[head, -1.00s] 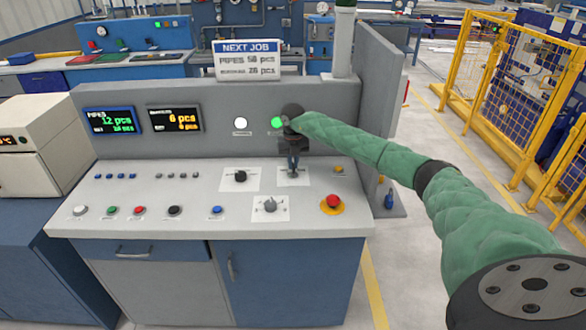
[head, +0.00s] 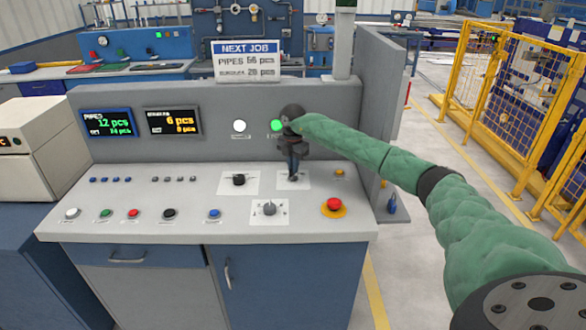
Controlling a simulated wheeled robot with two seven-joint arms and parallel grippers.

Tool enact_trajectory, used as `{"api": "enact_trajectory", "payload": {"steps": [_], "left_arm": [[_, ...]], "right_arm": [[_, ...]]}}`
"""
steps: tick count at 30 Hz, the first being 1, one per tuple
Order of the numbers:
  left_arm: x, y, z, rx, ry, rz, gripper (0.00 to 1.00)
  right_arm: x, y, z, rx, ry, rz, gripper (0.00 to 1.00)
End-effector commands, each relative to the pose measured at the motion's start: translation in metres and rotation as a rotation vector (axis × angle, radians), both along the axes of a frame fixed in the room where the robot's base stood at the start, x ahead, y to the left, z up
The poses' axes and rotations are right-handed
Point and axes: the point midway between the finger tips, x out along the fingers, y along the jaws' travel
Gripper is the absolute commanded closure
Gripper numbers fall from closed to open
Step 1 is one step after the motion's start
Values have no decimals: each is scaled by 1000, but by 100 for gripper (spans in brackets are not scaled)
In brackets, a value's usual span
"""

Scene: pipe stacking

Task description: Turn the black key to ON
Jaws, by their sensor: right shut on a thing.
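My right gripper (head: 293,174) reaches down to the sloping control panel (head: 320,186) and is shut at a white label plate (head: 283,184). The black key sits at that plate between the fingertips; the gripper mostly hides it, and I cannot read its position. To its left is a black rotary knob (head: 239,179) on its own white plate. A grey selector knob (head: 270,208) on a third plate is in front. My left gripper is not in view.
A red emergency button (head: 334,204) on a yellow base is right of the gripper. A row of coloured push buttons (head: 133,213) lies along the front left. A lit green lamp (head: 277,125) and two displays (head: 173,121) are on the upright back panel.

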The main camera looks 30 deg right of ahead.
Motion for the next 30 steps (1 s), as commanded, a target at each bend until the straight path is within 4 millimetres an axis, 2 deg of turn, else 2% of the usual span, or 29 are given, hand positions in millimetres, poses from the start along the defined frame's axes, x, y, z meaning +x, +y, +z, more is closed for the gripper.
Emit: {"api": "enact_trajectory", "payload": {"steps": [9, 24, 25, 27, 30], "left_arm": [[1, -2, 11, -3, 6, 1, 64], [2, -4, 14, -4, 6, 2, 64], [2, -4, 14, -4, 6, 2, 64], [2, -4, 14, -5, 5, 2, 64], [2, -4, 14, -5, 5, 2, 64]], "right_arm": [[1, -1, 1, 0, -3, -100, 100], [1, -1, 2, 0, -3, -115, 100], [1, -1, 2, 0, -3, -115, 84], [1, -1, 2, 0, -3, -114, 70], [0, 0, 1, 1, -2, -114, 68]]}}
